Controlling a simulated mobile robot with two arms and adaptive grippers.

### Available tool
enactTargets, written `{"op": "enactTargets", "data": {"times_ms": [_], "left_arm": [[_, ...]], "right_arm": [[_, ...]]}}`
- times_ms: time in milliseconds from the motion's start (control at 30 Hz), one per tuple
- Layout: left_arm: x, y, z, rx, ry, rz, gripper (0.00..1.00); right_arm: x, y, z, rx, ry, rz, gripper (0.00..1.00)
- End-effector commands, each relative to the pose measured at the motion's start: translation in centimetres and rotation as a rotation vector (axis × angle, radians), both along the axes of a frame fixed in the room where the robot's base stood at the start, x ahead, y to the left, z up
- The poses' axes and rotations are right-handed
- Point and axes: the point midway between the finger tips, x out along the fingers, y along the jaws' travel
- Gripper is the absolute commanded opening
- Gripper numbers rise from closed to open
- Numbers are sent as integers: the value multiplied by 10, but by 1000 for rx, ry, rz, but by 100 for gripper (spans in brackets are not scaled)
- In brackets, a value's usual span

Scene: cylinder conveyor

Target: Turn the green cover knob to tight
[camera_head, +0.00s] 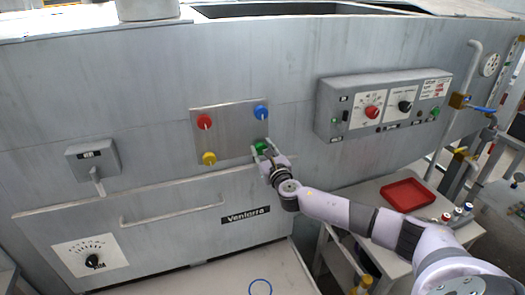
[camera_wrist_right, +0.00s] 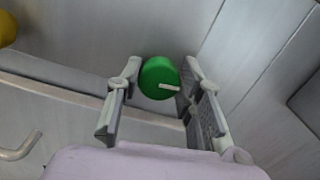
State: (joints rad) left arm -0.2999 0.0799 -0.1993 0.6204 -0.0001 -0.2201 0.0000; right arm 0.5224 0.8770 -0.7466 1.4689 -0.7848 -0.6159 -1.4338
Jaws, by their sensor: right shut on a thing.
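The green cover knob (camera_head: 261,146) is at the lower right corner of a square metal plate (camera_head: 230,133) on the machine's front. In the right wrist view the green knob (camera_wrist_right: 156,78) is round, and its white pointer mark points to the right. My right gripper (camera_head: 264,152) has its fingers on either side of the knob and is shut on it. The fingers hide part of the knob in the head view. My left gripper is not in view.
The plate also carries a red knob (camera_head: 204,121), a blue knob (camera_head: 261,112) and a yellow knob (camera_head: 209,158). A control box (camera_head: 383,103) juts out at right. A red tray (camera_head: 408,195) sits on a side table. A handle bar (camera_head: 173,211) runs below the plate.

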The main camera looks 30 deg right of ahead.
Motion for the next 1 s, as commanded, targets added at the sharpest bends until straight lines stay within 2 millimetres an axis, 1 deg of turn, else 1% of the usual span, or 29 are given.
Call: {"op": "enactTargets", "data": {"times_ms": [33,133,333,467,667,1000], "left_arm": [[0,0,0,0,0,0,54],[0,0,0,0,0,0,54],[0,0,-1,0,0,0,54],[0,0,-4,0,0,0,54],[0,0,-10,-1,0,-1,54],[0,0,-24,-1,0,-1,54]], "right_arm": [[0,0,0,0,0,0,12],[0,0,0,0,0,-1,6],[0,0,-1,13,-3,-1,6],[0,0,-1,51,-12,-1,6],[0,-1,-3,166,-39,-1,6],[0,-1,-3,470,-113,0,6]]}}
